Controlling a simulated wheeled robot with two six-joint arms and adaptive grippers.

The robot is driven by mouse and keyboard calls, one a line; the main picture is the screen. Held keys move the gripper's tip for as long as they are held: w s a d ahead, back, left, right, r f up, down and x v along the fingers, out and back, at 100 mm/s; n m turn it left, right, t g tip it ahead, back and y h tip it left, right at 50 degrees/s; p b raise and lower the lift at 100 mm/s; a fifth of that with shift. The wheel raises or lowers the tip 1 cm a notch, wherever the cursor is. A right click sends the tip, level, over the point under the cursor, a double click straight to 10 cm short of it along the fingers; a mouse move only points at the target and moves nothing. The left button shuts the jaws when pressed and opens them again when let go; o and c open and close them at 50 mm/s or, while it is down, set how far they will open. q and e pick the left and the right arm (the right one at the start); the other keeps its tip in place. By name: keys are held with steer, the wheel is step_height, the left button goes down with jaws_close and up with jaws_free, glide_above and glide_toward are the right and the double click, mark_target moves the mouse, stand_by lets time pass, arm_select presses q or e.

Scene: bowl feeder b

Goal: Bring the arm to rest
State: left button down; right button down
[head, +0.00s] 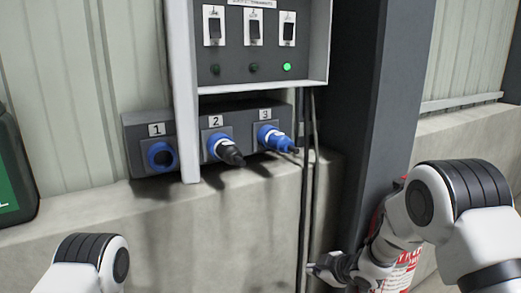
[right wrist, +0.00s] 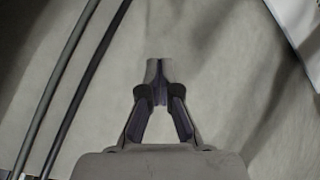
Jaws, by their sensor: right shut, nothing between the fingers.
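My right gripper (head: 318,269) is low in the head view, in front of the concrete wall and close to two dark vertical cables. In the right wrist view its fingers (right wrist: 160,90) are shut with nothing between them, and bare concrete lies beyond. My right arm comes in from the right edge. Only a rounded joint of my left arm shows at the lower left of the head view; the left gripper is out of frame.
A socket box (head: 138,133) has socket 1 (head: 161,156) empty, with plugs in sockets 2 (head: 226,149) and 3 (head: 275,138). Above hangs a switch panel (head: 230,79) with one green lamp lit (head: 287,67). A red extinguisher (head: 404,268) stands behind my right arm.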

steer(key=s+d+f+m+g+h, duration=0.1)
steer(key=s+d+f+m+g, duration=0.2)
steer(key=s+f, duration=0.8)
steer(key=s+d+f+m+g+h, duration=0.15)
steer(key=s+f+m, duration=0.25)
steer(key=s+f, duration=0.75)
steer(key=s+d+m+g+h, duration=0.1)
steer(key=s+d+m+g, duration=0.1)
steer(key=s, duration=0.8)
steer(key=s+d+r+m+g+h, duration=0.1)
steer(key=s+d+m, duration=0.3)
steer(key=s, duration=0.6)
steer(key=shift+s+r+m+g+h, duration=0.15)
steer(key=shift+r+m+g+h, duration=0.25)
steer(key=shift+m, duration=0.3)
